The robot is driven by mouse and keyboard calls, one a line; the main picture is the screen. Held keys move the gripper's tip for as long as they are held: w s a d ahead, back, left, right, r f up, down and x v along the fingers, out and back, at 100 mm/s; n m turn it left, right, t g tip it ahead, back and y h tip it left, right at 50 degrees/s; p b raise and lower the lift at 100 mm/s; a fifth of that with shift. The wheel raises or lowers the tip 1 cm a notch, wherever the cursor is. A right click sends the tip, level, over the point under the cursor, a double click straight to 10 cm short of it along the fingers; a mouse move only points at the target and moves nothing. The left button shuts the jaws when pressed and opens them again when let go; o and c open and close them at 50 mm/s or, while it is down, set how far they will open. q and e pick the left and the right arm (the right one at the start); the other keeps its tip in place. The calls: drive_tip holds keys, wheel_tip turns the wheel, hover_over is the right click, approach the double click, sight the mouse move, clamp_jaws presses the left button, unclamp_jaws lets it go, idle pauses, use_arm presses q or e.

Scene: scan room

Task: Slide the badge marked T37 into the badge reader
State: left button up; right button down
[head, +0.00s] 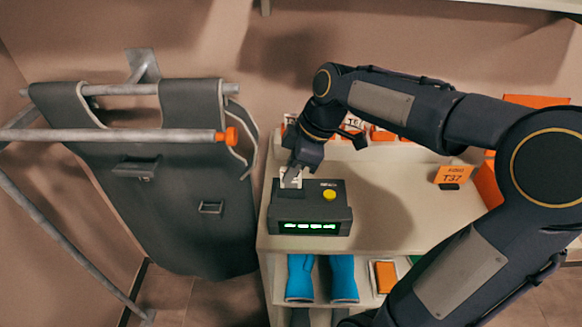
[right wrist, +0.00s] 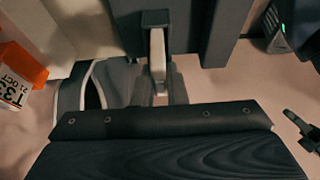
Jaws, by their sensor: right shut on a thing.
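The badge reader (head: 312,206) is a dark box on the pale counter, with a green lit display on its front and a yellow button on top. My right gripper (head: 292,174) points down over the reader's left rear part and is shut on a small white badge (head: 290,182). The badge is at the top of the reader; I cannot tell how deep it sits, and its marking is not readable. An orange card marked T37 (head: 453,175) stands in a dark holder on the counter, well right of the reader. My left gripper is not in view.
The counter (head: 385,215) is clear between reader and card. Orange-and-white items (head: 382,134) stand behind my right arm. A grey apron (head: 160,180) hangs on a rail at left. Blue items (head: 342,278) and an orange box (head: 385,277) are on the shelf below.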

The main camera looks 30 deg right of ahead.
drive_tip(key=c, duration=1.4)
unclamp_jaws()
drive_tip(key=v, duration=0.8)
drive_tip(key=s+a+f+m+t, duration=0.1)
drive_tip(key=s+a+f+m, duration=0.1)
drive_tip(key=s+f+m, duration=0.1)
drive_tip(key=s+a+f+m+t, duration=0.1)
drive_tip(key=s+a+f+m, duration=0.1)
drive_tip(key=s+f+m, duration=0.2)
drive_tip(key=s+a+f+m+t, duration=0.1)
drive_tip(key=s+a+f+m, duration=0.1)
drive_tip(key=s+f+m, duration=0.2)
drive_tip(key=shift+s+a+f+m, duration=0.1)
drive_tip(key=shift+s+a+m, duration=0.1)
drive_tip(key=shift+s+m, duration=0.65)
drive_tip(key=shift+s+a+m, duration=0.2)
drive_tip(key=shift+s+m, duration=0.15)
drive_tip(key=shift+s, duration=1)
